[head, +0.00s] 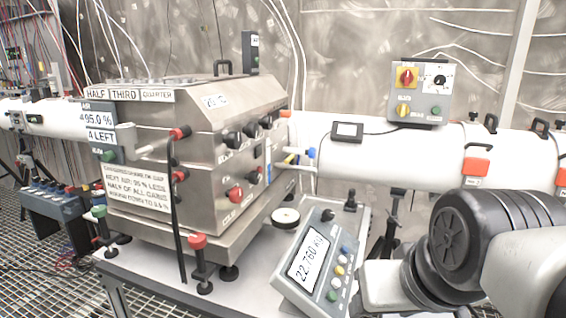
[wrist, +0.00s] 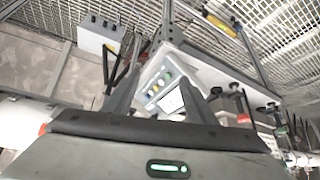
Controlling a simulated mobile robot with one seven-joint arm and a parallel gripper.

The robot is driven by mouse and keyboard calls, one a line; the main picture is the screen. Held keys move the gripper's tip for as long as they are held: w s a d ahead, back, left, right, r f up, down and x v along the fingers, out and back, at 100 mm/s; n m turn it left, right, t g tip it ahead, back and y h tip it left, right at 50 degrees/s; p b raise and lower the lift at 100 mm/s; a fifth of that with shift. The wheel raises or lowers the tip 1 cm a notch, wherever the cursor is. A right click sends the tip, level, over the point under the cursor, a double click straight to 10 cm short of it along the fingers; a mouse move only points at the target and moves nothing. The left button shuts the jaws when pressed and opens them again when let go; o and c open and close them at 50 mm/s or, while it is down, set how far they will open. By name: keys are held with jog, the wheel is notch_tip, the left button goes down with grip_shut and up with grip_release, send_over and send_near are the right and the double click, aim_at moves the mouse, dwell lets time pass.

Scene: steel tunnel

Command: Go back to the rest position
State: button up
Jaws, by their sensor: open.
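My gripper (wrist: 160,92) shows in the wrist view with its two dark fingers apart and nothing between them. The grey console with coloured buttons (wrist: 158,85) shows beyond the fingers. In the head view my arm reaches in from the lower right, beside the console (head: 322,262), whose display reads about 22.760. The fingers themselves cannot be made out in the head view. No contact between the gripper and anything shows.
A steel box with knobs and labels (head: 215,150) stands on the table (head: 150,285) at centre left. A red-capped post (head: 198,262) stands at its front. A white pipe (head: 360,158) runs behind, with a switch box (head: 420,92) above it.

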notch_tip(320, 180, up, 24)
jog(key=s+p, duration=0.1)
jog(key=p, duration=2.5)
jog(key=shift+s+a+g, duration=0.15)
jog(key=shift+s+g, duration=0.1)
jog(key=shift+g, duration=0.15)
jog(key=shift+a, duration=0.1)
jog(key=shift+w, duration=0.1)
